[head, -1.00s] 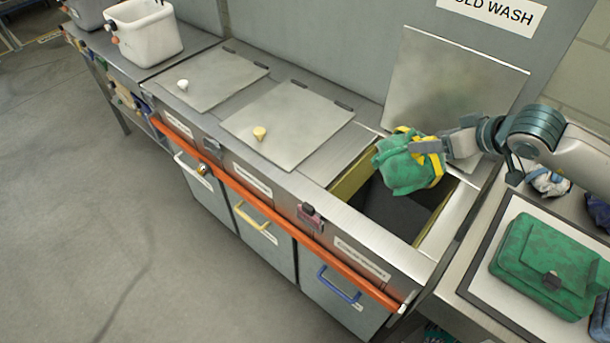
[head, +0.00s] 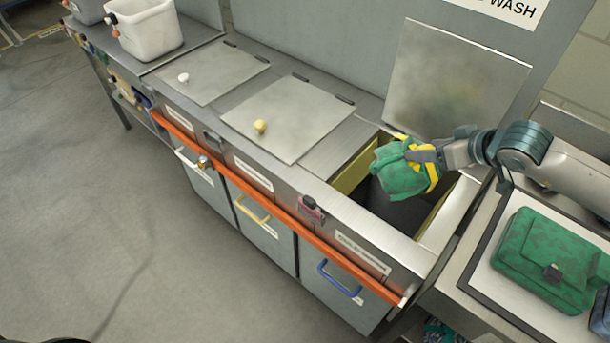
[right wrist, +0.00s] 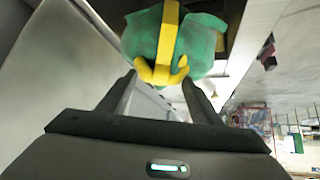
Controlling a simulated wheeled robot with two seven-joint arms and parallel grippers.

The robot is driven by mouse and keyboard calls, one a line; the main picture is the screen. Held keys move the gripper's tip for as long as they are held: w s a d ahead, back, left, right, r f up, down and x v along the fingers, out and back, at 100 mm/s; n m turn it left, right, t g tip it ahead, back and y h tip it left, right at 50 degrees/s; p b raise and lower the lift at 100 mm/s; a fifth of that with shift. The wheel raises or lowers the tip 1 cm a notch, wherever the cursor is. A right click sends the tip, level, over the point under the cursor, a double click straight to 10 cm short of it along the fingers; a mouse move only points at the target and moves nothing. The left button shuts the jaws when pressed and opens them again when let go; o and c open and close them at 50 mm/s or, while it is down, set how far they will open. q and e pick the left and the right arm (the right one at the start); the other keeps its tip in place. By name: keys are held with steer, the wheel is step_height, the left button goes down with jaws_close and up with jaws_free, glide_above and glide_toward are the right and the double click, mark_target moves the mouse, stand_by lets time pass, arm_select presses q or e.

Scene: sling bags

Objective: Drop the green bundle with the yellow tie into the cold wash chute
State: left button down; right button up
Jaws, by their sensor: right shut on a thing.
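The green bundle with the yellow tie (head: 402,172) hangs over the open cold wash chute (head: 350,176). My right gripper (head: 424,155) is shut on the bundle. In the right wrist view the bundle (right wrist: 200,45) is at the top, its yellow tie (right wrist: 168,40) between the fingertips (right wrist: 160,80). The chute's lid (head: 455,85) stands raised against the back wall. The sign above it (head: 500,8) is cut off at the frame edge and reads "WASH". My left gripper is not in view.
Two closed lids with knobs (head: 288,115) (head: 212,72) lie left of the open chute. A green bag (head: 545,258) lies on a tray at right. A white bin (head: 147,30) stands at the far left. An orange rail (head: 270,225) runs along the front.

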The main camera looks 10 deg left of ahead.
steer(key=shift+f, duration=0.5)
steer(key=o, duration=1.9)
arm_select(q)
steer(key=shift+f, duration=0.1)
arm_select(e)
steer(key=shift+f, duration=0.1)
steer(key=shift+s, duration=0.1)
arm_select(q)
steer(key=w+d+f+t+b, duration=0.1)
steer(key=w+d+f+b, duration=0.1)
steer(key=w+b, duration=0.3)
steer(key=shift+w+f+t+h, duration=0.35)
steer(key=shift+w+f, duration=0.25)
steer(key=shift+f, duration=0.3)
arm_select(e)
steer(key=shift+v, duration=8.75)
